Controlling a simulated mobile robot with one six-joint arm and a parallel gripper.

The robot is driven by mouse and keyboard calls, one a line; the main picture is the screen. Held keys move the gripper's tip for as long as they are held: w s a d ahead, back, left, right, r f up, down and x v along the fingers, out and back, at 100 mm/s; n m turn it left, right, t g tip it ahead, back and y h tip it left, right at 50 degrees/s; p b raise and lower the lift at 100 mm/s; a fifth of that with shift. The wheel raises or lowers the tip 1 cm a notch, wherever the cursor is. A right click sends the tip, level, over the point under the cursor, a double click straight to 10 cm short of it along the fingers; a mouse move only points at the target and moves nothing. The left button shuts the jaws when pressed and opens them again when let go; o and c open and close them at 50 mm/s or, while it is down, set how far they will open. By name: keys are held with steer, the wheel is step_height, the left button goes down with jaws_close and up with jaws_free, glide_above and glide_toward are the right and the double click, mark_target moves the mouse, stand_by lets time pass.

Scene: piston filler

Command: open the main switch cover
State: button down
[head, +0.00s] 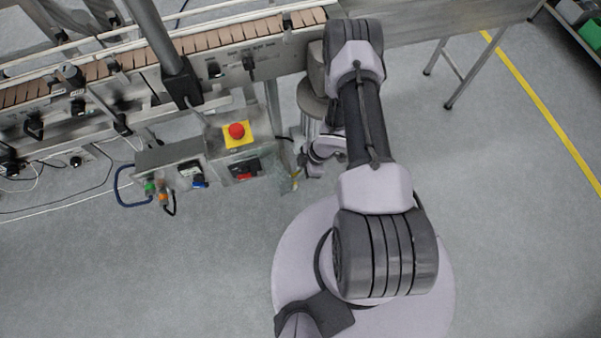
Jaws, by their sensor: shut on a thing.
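The main switch (245,171), a red and black piece, sits on the front of a grey metal control box. A clear panel, which looks like the main switch cover (284,184), stands out to the right of the switch and is hard to make out. It looks swung away from the box front, but its exact angle cannot be told. My gripper (299,174) is at the right end of this clear panel and is shut on it. The fingertips are small and partly hidden by my wrist.
A red emergency stop button (236,130) on a yellow plate tops the box. A conveyor (130,58) runs behind. The grey floor (520,220) is open at right.

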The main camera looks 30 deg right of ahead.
steer(key=shift+w+d+r, duration=0.1)
steer(key=shift+w+d, duration=0.2)
steer(key=shift+w, duration=0.25)
steer(key=shift+w, duration=0.1)
steer(key=c, duration=1.5)
jaws_free()
steer(key=shift+a, duration=0.1)
steer(key=p+v, duration=0.7)
steer(key=v, duration=1)
steer(key=shift+r+p, duration=0.15)
steer(key=shift+p, duration=0.15)
